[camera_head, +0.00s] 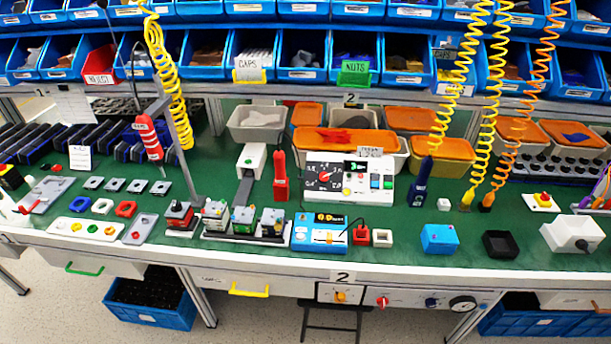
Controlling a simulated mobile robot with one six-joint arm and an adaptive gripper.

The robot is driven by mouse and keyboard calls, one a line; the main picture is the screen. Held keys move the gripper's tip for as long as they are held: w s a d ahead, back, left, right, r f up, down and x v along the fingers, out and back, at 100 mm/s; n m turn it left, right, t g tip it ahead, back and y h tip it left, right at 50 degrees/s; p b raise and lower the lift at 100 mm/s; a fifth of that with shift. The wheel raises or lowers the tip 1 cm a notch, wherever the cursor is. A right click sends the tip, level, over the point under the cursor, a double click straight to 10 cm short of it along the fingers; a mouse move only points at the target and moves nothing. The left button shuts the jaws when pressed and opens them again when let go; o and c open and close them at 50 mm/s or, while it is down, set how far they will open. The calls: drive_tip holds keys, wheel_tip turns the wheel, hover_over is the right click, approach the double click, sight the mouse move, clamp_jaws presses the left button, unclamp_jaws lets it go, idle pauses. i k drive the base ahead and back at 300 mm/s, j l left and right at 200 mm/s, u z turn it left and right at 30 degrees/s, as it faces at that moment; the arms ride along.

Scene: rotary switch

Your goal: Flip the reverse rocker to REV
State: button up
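I cannot make out a rocker marked REV; the lettering is too small. A white control box (381,182) stands mid-bench with a black dial panel (324,176) and small coloured buttons. Under the bench's front edge, a small panel (325,292) carries an orange knob (340,296). To its right, a long panel (410,300) carries a red knob (382,301), a dark blue knob (431,302) and a large black dial (462,303). I cannot tell which of these bears the reverse rocker. My gripper is not in view.
The green bench (400,235) is crowded with small devices. Coiled cords (483,120) hang over its right half, and a red tool (149,140) hangs at left. Blue bins (303,55) line the back. A black stool (335,315) stands below the front edge.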

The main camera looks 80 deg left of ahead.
sight(374, 178)
drive_tip(key=u, duration=2.4)
drive_tip(key=i+j, duration=0.15)
drive_tip(key=i, duration=0.25)
drive_tip(key=i+j, duration=0.15)
drive_tip(key=i, duration=0.3)
drive_tip(key=i+j, duration=0.15)
drive_tip(key=i, duration=0.25)
